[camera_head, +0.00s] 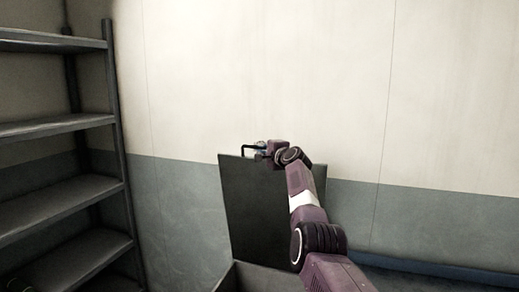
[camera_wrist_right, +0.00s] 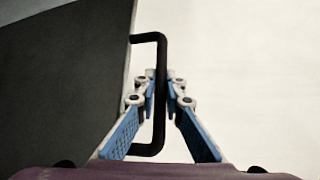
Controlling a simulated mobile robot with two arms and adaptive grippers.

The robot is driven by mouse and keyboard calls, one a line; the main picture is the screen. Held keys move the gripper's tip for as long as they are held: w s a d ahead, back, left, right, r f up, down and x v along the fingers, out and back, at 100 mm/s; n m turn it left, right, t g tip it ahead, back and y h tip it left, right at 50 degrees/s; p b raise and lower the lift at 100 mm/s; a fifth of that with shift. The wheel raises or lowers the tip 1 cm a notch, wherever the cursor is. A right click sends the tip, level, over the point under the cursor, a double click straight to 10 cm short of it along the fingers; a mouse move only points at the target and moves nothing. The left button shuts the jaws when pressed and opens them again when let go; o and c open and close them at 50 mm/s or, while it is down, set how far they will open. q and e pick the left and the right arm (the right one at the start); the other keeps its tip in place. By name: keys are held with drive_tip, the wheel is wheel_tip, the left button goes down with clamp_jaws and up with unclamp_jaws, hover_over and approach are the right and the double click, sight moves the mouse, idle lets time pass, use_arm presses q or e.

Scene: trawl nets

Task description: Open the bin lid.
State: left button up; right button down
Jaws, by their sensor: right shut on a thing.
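The dark bin lid (camera_head: 262,205) stands raised, close to upright, above the bin (camera_head: 262,277) in the head view. A black bar handle (camera_head: 247,148) sits at the lid's top edge. My right gripper (camera_head: 262,150) is at this handle, with its arm crossing in front of the lid's right side. In the right wrist view, the right gripper (camera_wrist_right: 164,97) is shut on the handle (camera_wrist_right: 160,75), its blue-padded fingers on either side of the bar. The lid (camera_wrist_right: 65,80) fills the left of that view. The bin's inside is mostly hidden. My left gripper is not in view.
A grey metal shelf unit (camera_head: 65,130) stands on the left. A wall (camera_head: 440,130), pale above and grey-blue below, rises behind the lid. A blue strip (camera_head: 440,268) runs along the wall's foot at the right.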

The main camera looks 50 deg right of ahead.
drive_tip(key=c, duration=2)
unclamp_jaws()
drive_tip(key=shift+v, duration=5.95)
drive_tip(key=shift+a, duration=0.15)
